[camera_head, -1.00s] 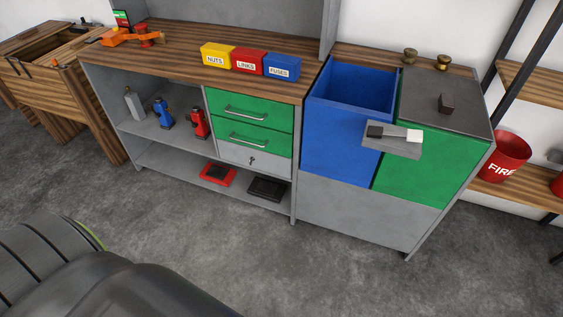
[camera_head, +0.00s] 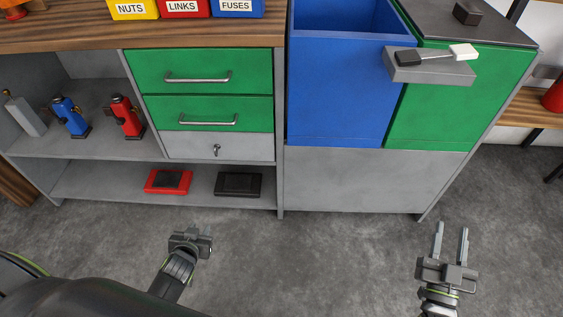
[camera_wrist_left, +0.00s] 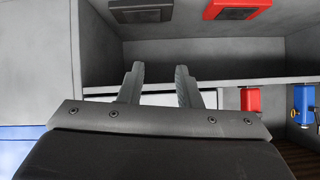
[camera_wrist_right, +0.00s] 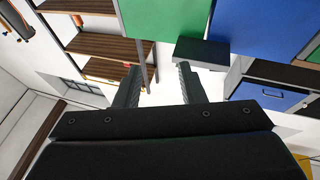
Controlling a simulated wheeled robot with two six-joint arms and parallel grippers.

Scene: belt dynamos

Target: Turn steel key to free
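The steel key (camera_head: 216,149) sits in the lock on the front of the grey bottom drawer (camera_head: 250,147), below two green drawers. It is small, and its exact turn is hard to read. My left gripper (camera_head: 192,237) is below and in front of the cabinet, well apart from the key. Its two fingers stand apart with nothing between them in the left wrist view (camera_wrist_left: 160,85). My right gripper (camera_head: 450,238) is in front of the right cabinet, open and empty. Its spread fingers also show in the right wrist view (camera_wrist_right: 160,85).
A red box (camera_head: 168,181) and a black box (camera_head: 239,184) lie on the low shelf. A blue (camera_head: 70,117) and a red (camera_head: 127,118) device stand left of the drawers. A grey ledge with a black-and-white switch (camera_head: 430,70) juts from the bins. The floor ahead is clear.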

